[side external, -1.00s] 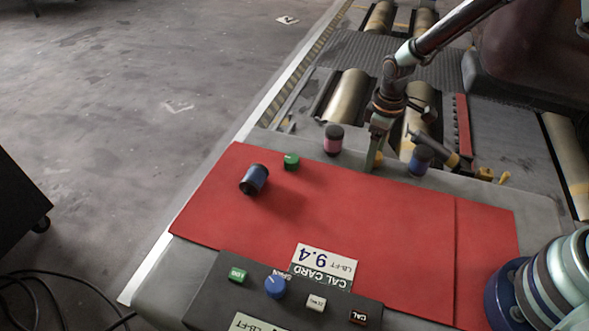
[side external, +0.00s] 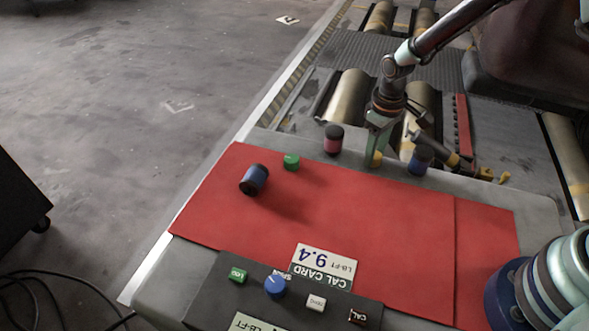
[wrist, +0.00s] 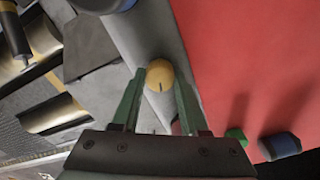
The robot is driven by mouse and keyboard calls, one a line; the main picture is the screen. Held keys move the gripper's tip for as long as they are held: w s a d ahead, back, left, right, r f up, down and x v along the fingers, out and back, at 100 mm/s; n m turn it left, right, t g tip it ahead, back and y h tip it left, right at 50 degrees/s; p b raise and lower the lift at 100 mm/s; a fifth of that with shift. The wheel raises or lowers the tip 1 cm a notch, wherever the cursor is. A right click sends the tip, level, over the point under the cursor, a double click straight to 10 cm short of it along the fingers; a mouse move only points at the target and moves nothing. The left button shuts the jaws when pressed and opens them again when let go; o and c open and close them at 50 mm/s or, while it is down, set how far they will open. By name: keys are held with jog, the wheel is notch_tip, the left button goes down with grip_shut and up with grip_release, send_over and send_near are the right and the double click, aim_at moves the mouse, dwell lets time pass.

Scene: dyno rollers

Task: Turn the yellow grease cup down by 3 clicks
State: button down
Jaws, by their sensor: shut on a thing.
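The yellow grease cup (side external: 376,158) sits on the grey ledge behind the red mat. In the wrist view its round top (wrist: 159,73) shows between the fingertips, with a short dark mark near its lower edge. My gripper (side external: 374,153) points down at the cup, with green fingers. In the wrist view my gripper (wrist: 160,78) has one finger on each side of the cup, shut on it. The fingers hide part of the cup in the side view.
A pink-banded cylinder (side external: 333,139) and a blue-banded one (side external: 418,160) stand on either side of my gripper. A green knob (side external: 291,162) and a blue-black cylinder (side external: 254,179) are on the red mat (side external: 370,220). A control panel (side external: 255,300) is in front.

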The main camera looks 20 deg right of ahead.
jog(key=shift+s+a+m, duration=0.1)
jog(key=shift+a+m, duration=0.05)
jog(key=shift+m, duration=2.05)
jog(key=shift+c, duration=2.2)
grip_release()
notch_tip(320, 180, up, 12)
jog(key=shift+r, duration=0.15)
